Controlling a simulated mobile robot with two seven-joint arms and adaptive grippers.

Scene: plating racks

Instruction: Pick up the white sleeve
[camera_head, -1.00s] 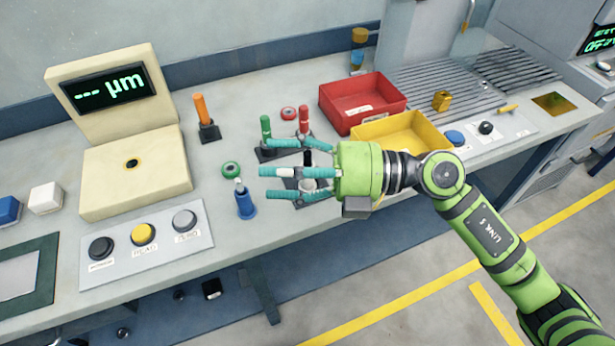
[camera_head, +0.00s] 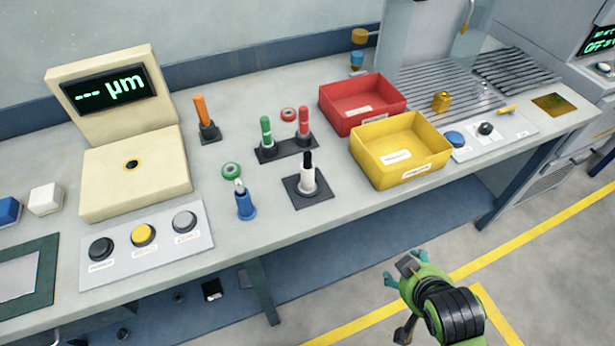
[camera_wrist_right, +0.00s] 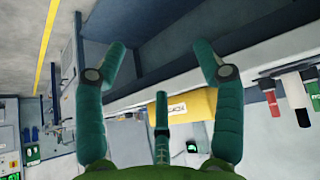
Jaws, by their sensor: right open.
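The white sleeve (camera_head: 307,181) stands upright around a black post on a dark square base (camera_head: 293,192) near the bench's front edge. My left gripper is not in view.
A blue holder (camera_head: 245,204) stands left of the sleeve. A rack with green and red sleeves (camera_head: 286,150) is behind it. A yellow bin (camera_head: 401,149) and a red bin (camera_head: 362,103) are to the right. A button panel (camera_head: 144,246) lies front left.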

